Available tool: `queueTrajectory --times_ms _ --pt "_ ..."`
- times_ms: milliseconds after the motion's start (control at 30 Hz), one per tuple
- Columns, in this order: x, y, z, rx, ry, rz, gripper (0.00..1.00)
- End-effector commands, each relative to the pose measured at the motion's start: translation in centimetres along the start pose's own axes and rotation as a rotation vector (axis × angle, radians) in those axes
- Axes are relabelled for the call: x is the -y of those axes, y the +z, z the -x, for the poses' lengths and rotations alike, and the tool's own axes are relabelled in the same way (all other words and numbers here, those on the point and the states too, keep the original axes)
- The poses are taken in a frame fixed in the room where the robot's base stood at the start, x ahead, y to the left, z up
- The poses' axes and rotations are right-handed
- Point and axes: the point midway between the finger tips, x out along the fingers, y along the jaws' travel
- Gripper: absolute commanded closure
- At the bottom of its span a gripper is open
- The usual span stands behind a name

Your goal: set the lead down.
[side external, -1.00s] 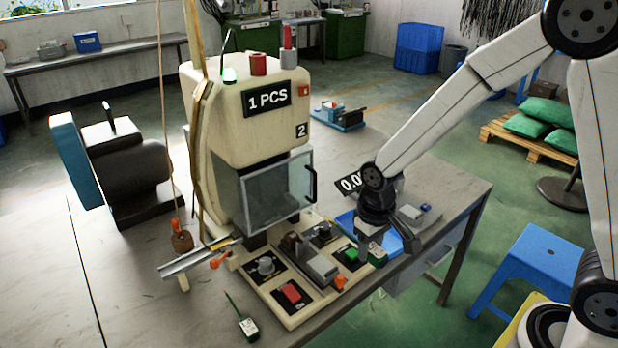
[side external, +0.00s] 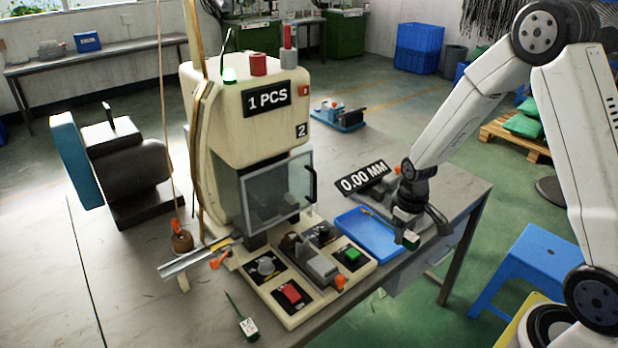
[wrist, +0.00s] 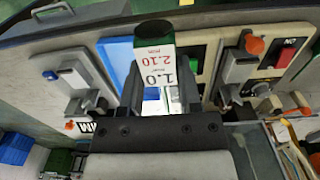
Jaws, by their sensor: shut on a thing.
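My gripper (side external: 405,232) is shut on the lead. It shows as a dark green end with a white label in the side view (side external: 412,240). In the wrist view the lead (wrist: 156,62) stands between the two fingers, with its printed label facing the camera and green at its far end. The gripper is just right of the blue tray (side external: 362,238), near the table's right edge. The lead looks held above the table; the exact gap is unclear. A thin green piece with a white tag (side external: 246,326) lies on the table front.
The button panel (side external: 312,312) with red and green buttons lies left of the gripper. A machine with a clear guard (side external: 278,192) stands behind it. A measuring device with a "0.00 MM" display (side external: 363,178) stands behind the gripper. A blue stool (side external: 530,270) is off the table's right side.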

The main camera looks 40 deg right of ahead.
Motion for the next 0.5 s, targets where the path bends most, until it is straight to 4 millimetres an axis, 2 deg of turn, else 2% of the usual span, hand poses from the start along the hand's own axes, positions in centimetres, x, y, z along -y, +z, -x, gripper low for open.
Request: queueTrajectory --times_ms 33,200,500 --pt "-1.1 0.2 -0.4 0.002 -0.001 -0.005 1.0" --pt "-3.4 0.7 -1.3 0.0 0.0 0.0 1.0" --pt "-4.3 0.9 -1.7 -0.001 0.0 0.005 1.0"
